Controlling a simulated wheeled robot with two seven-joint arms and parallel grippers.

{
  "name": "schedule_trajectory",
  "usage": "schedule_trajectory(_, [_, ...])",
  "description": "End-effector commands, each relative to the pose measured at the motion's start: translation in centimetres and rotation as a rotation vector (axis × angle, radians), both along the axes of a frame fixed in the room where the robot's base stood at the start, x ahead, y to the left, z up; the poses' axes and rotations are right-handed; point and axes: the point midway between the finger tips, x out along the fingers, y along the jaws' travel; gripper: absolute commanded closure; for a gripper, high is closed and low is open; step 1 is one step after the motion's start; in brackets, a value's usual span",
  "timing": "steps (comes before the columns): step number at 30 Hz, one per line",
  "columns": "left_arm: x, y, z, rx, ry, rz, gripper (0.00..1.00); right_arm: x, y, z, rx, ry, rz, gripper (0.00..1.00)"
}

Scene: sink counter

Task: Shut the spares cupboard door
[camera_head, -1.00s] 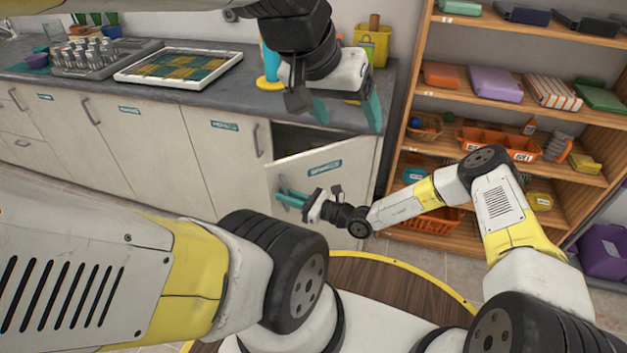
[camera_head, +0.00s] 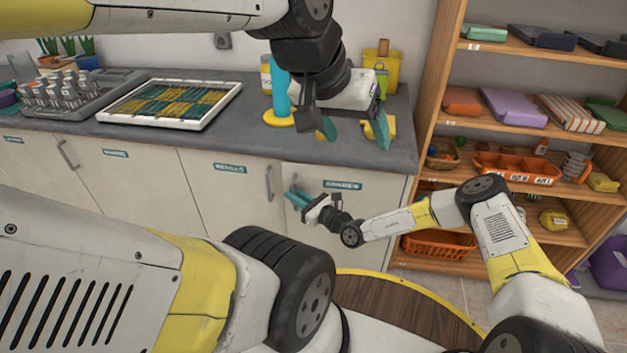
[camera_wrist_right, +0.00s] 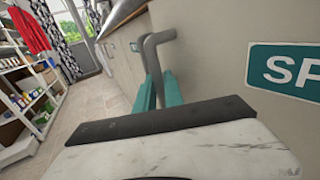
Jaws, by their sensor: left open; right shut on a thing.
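The spares cupboard door (camera_head: 345,215) is the pale panel with a teal label (camera_head: 342,185) under the counter's right end. It looks flush or nearly flush with the cupboard front; no dark interior shows, but a small gap cannot be ruled out. My right gripper (camera_head: 298,197) is shut on the door's handle. In the right wrist view its teal fingers (camera_wrist_right: 158,88) are around the grey bar handle (camera_wrist_right: 152,48), beside a label starting "SP" (camera_wrist_right: 288,70). My left gripper (camera_head: 352,131) is open and empty, above the counter's right end.
The grey counter (camera_head: 235,140) carries a tray of teal and yellow pieces (camera_head: 170,102), a rack of small bottles (camera_head: 65,90), a blue bottle (camera_head: 280,88) and a yellow container (camera_head: 385,70). A wooden shelf unit (camera_head: 440,100) stands close to the right of the cupboard.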

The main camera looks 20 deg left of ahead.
Motion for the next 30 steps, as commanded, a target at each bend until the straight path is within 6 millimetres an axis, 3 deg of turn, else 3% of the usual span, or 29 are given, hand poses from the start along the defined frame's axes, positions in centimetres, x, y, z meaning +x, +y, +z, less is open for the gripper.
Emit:
schedule_trajectory(15, [0.0, 0.0, 0.0, 0.000, 0.000, 0.000, 0.24, 0.7, -0.1, 0.0, 0.000, -0.001, -0.025, 1.00])
schedule_trajectory(16, [0.0, 0.0, 0.0, 0.000, 0.000, 0.000, 0.24, 0.7, -0.1, 0.0, 0.000, -0.001, -0.025, 0.83])
schedule_trajectory(17, [0.0, 0.0, 0.0, 0.000, 0.000, 0.000, 0.24, 0.7, -0.1, 0.0, 0.000, -0.001, -0.025, 0.78])
schedule_trajectory(26, [0.0, 0.0, 0.0, 0.000, 0.000, 0.000, 0.24, 0.6, -0.2, 0.0, 0.000, -0.001, -0.023, 0.78])
schedule_trajectory(30, [0.0, 0.0, 0.0, 0.000, 0.000, 0.000, 0.24, 0.2, -1.5, 0.0, -0.001, -0.001, -0.023, 0.78])
